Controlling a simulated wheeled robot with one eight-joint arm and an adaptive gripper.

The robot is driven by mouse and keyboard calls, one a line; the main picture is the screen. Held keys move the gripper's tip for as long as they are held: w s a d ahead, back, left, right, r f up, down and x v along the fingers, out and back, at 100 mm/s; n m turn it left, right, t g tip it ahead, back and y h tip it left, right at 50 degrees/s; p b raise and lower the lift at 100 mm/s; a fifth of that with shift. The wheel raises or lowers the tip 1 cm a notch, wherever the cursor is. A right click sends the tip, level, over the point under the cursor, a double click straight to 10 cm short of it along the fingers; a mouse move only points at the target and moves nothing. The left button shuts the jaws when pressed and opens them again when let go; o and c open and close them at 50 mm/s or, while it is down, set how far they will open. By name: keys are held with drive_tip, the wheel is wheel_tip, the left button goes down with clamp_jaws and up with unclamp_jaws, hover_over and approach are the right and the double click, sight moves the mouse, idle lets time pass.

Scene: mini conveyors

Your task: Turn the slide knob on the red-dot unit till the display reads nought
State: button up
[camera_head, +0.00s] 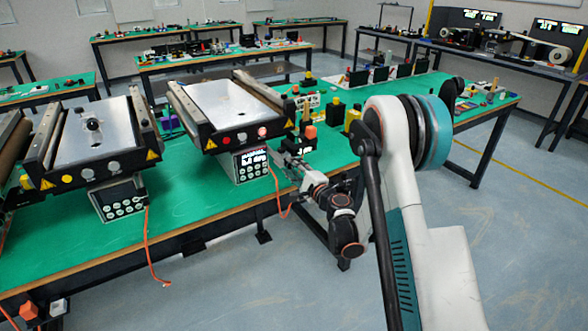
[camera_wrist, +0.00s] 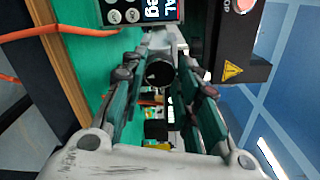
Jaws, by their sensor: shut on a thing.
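The red-dot unit is the right-hand mini conveyor (camera_head: 228,108), with a red dot (camera_head: 211,144) on its front rail. Its control box (camera_head: 251,172) hangs below with a lit display (camera_head: 252,157). The digits are too small to read in the head view. A round black slide knob (camera_wrist: 161,76) with a white pointer mark sits between my fingers. My gripper (camera_head: 287,160) is at the unit's right side, its fingers shut on the knob. The knob is hidden in the head view.
A second conveyor (camera_head: 95,140) with a yellow dot stands to the left. Orange cables (camera_head: 148,250) hang over the green table's front edge. The floor at the right is clear.

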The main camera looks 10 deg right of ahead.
drive_tip(key=m, duration=0.6)
drive_tip(key=shift+s+f, duration=0.1)
drive_tip(key=m, duration=0.5)
drive_tip(key=shift+m, duration=0.4)
drive_tip(key=o, duration=1.1)
wheel_tip(320, 180, up, 10)
drive_tip(key=shift+r, duration=0.1)
